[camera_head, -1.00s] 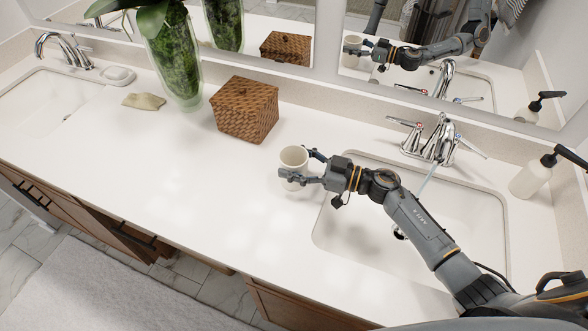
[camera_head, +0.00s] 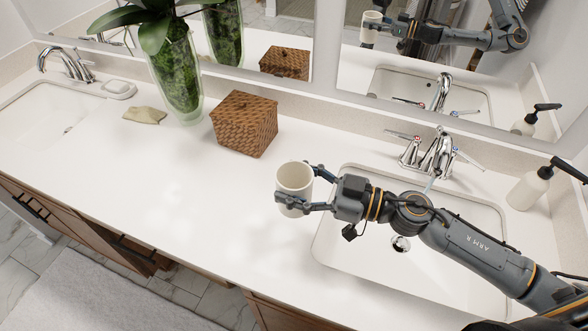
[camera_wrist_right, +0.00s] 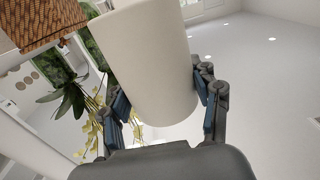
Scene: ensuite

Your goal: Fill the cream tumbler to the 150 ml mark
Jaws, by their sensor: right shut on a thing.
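The cream tumbler (camera_head: 294,178) is upright in my right gripper (camera_head: 302,187), left of the right-hand sink (camera_head: 335,262). The gripper is shut around its sides, and the mirror shows the tumbler raised above the counter. In the right wrist view the tumbler (camera_wrist_right: 150,65) fills the space between the two fingers (camera_wrist_right: 165,105). Its inside is visible only in part from the head, and I cannot make out a mark or a water level. The chrome faucet (camera_head: 437,155) stands behind the sink, with a thin bluish stream (camera_head: 430,186) below its spout. My left gripper is out of view.
A woven box (camera_head: 244,124), a green glass vase (camera_head: 178,80) and a folded cloth (camera_head: 145,115) stand or lie along the back left. A soap pump bottle (camera_head: 530,187) is right of the sink. The counter's middle (camera_head: 180,190) is clear.

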